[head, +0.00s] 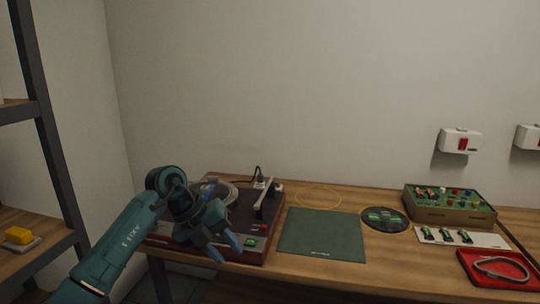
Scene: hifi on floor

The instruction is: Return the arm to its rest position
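My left arm (125,240) comes in from the lower left, bent at a teal joint. Its gripper (226,250) points down and to the right over the front part of a dark record player (263,223). The two bluish fingertips look apart, with nothing seen between them. The arm and gripper hide part of the player's left and front. I cannot tell how high the gripper is above it. My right gripper is not in view.
The wooden table (330,273) also holds a green mat (322,234), a dark round disc (386,219), a green-topped box with knobs (450,204), a white strip with green parts (462,237) and a red tray (494,268). A shelf (50,150) with a yellow block (19,235) stands left.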

